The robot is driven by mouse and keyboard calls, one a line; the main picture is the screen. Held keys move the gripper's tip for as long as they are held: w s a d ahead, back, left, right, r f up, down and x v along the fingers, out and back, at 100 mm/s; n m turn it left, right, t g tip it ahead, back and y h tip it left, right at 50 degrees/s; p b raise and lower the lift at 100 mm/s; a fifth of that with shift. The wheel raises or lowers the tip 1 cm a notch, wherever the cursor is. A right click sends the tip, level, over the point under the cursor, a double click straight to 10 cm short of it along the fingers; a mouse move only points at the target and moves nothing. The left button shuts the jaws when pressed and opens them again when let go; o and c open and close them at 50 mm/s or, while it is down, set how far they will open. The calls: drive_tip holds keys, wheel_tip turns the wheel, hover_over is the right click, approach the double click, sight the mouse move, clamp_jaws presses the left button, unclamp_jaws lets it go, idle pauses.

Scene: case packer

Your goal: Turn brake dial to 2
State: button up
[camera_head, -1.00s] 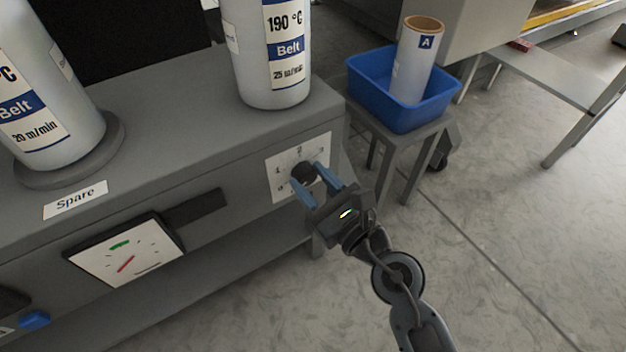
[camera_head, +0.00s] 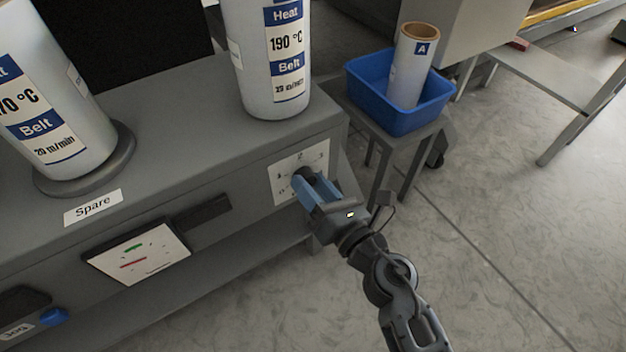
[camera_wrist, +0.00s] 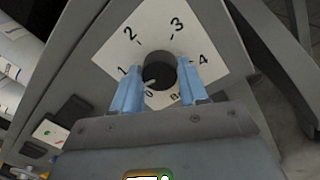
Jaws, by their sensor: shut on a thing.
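The 2 is at the upper left of the plate. My gripper (camera_head: 307,188) is shut on the dial, with one blue finger on each side of it. In the head view the fingers hide most of the knob, but the plate (camera_head: 319,157) shows around them.
A gauge (camera_head: 158,262) and a blue button (camera_head: 53,316) are further left on the machine front. Large labelled rolls stand on top, by a "Spare" label (camera_head: 93,207). A blue bin (camera_head: 385,118) with a roll stands on a stool at the right. Floor is free at the right.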

drive_tip(key=m+p, duration=0.1)
drive_tip(key=m, duration=0.3)
drive_tip(key=shift+m+p, duration=0.4)
drive_tip(key=m+p, duration=0.1)
drive_tip(key=m, duration=0.2)
drive_tip(key=shift+m+t+p, duration=0.3)
drive_tip(key=shift+m, duration=0.1)
drive_tip(key=m+p, duration=0.1)
drive_tip(key=m, duration=0.2)
drive_tip(key=shift+m+h, duration=0.3)
drive_tip(key=shift+m, duration=0.1)
drive_tip(key=shift+f+m+p, duration=0.1)
drive_tip(key=shift+m+p, duration=0.95)
drive_tip(key=shift+m, duration=0.85)
drive_tip(key=o, duration=1.1)
drive_tip(key=shift+c, duration=0.2)
drive_tip(key=shift+s, duration=0.1)
drive_tip(key=p+v, duration=0.1)
drive_tip(key=v, duration=0.6)
drive_tip(key=shift+s+p, duration=0.3)
drive_tip(key=shift+s, duration=0.05)
